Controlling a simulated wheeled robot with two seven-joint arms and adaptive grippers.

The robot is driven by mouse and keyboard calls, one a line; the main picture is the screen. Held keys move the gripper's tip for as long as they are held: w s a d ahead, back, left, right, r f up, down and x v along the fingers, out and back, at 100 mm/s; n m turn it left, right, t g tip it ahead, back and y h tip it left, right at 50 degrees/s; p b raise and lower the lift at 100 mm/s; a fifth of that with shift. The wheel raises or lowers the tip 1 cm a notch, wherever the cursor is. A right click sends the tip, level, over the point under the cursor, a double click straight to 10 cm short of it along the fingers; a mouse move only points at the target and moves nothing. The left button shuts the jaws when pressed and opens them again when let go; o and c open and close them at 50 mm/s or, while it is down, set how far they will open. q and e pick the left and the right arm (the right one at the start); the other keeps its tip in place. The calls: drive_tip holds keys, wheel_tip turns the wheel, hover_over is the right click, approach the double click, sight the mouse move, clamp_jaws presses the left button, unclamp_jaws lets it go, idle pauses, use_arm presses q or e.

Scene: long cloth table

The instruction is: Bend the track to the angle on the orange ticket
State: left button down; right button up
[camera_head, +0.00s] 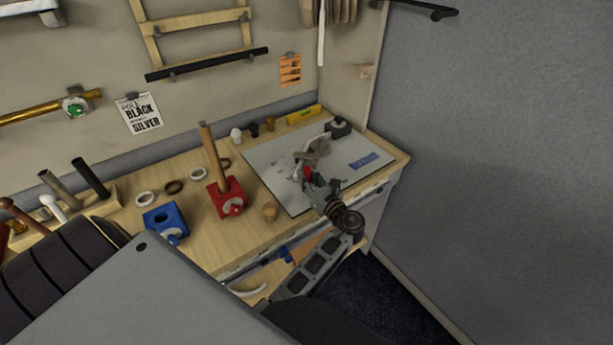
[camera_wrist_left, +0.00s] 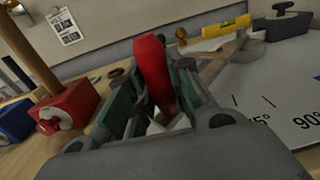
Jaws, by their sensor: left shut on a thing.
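The orange ticket (camera_head: 290,70) hangs on the wall panel; its print is too small to read. My right gripper is out of view.
A black block (camera_head: 338,128) stands on the board's far corner. A yellow level (camera_head: 304,114) lies behind the board. To the left are a red block with a wooden post (camera_head: 226,199), a blue block (camera_head: 165,222) and several rings. A grey wall closes the right side.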

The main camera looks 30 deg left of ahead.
use_arm(q)
drive_tip(key=shift+d, duration=0.1)
drive_tip(key=c, duration=1.6)
unclamp_jaws()
drive_tip(key=shift+c, duration=0.2)
drive_tip(key=o, duration=0.4)
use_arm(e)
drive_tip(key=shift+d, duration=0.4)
use_arm(q)
drive_tip(key=shift+r, duration=0.2)
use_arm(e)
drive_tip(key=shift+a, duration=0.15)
use_arm(q)
drive_tip(key=shift+r, duration=4.8)
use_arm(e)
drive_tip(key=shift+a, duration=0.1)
